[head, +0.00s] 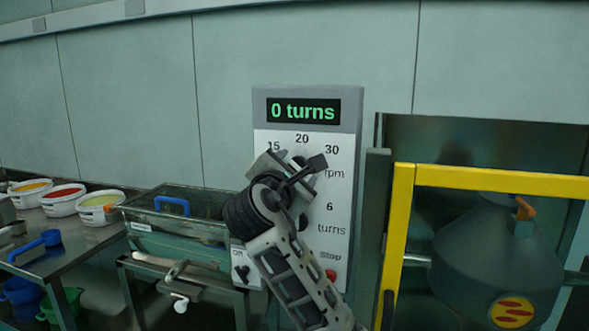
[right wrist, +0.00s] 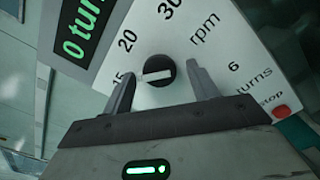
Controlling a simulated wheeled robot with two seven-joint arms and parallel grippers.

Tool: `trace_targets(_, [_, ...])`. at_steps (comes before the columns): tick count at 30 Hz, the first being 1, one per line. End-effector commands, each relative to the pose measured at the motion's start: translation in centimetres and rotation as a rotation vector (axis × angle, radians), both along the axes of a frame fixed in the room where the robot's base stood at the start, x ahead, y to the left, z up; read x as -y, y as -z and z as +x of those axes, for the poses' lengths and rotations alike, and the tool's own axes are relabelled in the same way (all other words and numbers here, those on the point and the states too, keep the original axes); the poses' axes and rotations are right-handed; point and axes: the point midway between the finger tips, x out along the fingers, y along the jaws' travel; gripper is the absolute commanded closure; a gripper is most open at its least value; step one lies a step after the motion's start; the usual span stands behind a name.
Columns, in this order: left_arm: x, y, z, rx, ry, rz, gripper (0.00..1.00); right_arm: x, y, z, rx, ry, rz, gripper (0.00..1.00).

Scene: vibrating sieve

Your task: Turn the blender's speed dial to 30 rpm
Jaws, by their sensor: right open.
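The control panel (head: 262,140) stands against the wall, with a green display (head: 303,111) reading "0 turns". Its speed scale shows 15, 20 and 30 with "rpm" beside it. The round black speed dial (right wrist: 156,82) shows in the right wrist view; its white line lies toward the 15 mark. My right gripper (head: 293,166) is in front of the panel and hides the dial in the head view. In the right wrist view my right gripper (right wrist: 163,78) is open, with one finger on each side of the dial. Contact cannot be told. My left gripper is not in view.
A red stop button (head: 331,276) sits low on the panel. A yellow frame (head: 404,210) stands right, before a dark vessel (head: 495,262). At left are a sieve box (head: 170,243), a metal table and white tubs (head: 62,205) of coloured material.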

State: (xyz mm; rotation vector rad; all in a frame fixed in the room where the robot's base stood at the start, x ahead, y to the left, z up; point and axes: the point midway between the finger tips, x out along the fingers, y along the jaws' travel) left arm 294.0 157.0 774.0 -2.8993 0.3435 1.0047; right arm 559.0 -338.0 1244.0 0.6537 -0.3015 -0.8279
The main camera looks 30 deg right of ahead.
Motion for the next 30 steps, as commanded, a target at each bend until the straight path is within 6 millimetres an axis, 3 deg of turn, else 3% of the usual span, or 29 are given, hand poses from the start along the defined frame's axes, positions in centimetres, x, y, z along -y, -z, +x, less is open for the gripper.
trace_targets(5, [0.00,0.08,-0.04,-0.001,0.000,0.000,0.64,0.00,0.00,0.00,0.000,0.000,0.000,0.41])
trace_targets(10, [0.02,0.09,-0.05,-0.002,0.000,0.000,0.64,-0.02,0.01,-0.01,0.000,0.000,0.000,0.85])
trace_targets(20, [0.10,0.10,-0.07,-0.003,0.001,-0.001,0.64,-0.04,0.04,-0.02,0.020,0.000,0.019,0.85])
trace_targets(30, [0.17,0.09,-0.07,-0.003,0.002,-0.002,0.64,-0.08,0.06,0.00,0.170,0.000,0.149,0.85])
